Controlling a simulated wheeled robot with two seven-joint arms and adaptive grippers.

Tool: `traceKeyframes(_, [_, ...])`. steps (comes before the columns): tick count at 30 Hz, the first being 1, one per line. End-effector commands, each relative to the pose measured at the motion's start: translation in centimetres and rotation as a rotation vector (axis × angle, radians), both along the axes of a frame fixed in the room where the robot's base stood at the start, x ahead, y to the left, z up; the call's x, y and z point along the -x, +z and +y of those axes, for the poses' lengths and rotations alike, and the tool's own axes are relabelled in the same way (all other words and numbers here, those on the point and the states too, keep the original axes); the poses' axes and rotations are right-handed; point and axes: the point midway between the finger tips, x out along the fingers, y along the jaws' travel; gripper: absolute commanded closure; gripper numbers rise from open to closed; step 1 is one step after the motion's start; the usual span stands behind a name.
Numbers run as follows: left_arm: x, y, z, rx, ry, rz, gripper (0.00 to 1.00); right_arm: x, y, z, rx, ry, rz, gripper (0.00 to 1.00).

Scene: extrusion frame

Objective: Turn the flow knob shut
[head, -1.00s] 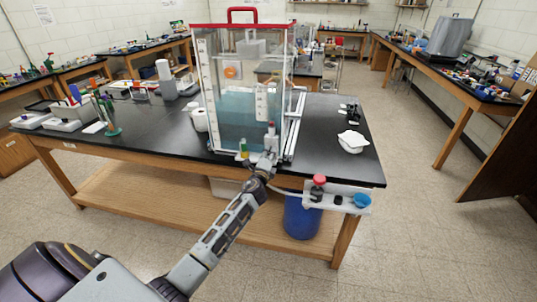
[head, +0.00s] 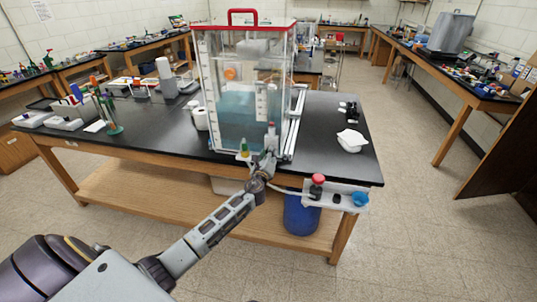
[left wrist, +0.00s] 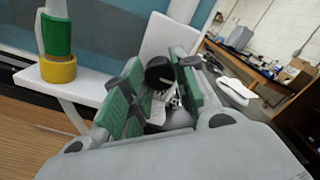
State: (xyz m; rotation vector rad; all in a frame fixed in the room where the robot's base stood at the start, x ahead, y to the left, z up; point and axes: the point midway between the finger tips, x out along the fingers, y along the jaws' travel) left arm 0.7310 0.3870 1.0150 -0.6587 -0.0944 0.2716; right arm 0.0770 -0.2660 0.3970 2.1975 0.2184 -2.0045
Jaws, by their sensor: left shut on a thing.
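The flow knob (left wrist: 160,72) shows in the left wrist view as a small dark round part between green finger pads. My left gripper (left wrist: 157,90) is shut on it, with one pad on each side. In the head view, my left gripper (head: 267,157) is at the front right foot of the clear tank (head: 228,125). The gripper hides the knob there, so I cannot tell its turn angle. My right gripper is in neither view.
A post with green and yellow bands (left wrist: 57,50) stands left of the fingers. A bracket with a red-topped part (head: 318,181) and a blue part (head: 360,198) is on the bench's front edge. A blue container (head: 301,215) is below.

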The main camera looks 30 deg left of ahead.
Motion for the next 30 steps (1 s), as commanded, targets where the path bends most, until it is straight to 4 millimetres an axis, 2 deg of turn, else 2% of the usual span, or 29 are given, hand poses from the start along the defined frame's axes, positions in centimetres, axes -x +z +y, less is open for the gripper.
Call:
traceKeyframes(11, [0.05,-0.28,-0.14,-0.004,-0.002,0.005,0.95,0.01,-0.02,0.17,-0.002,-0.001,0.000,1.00])
traceKeyframes(12, [0.05,-0.29,-0.13,-0.004,-0.002,0.005,0.68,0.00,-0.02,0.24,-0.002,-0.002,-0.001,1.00])
traceKeyframes(17, [0.05,-0.23,-0.09,-0.004,-0.001,0.004,0.49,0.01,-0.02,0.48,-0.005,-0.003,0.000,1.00])
traceKeyframes(30, [0.22,-0.11,-0.07,-0.004,-0.001,0.002,0.49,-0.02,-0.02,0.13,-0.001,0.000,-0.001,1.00])
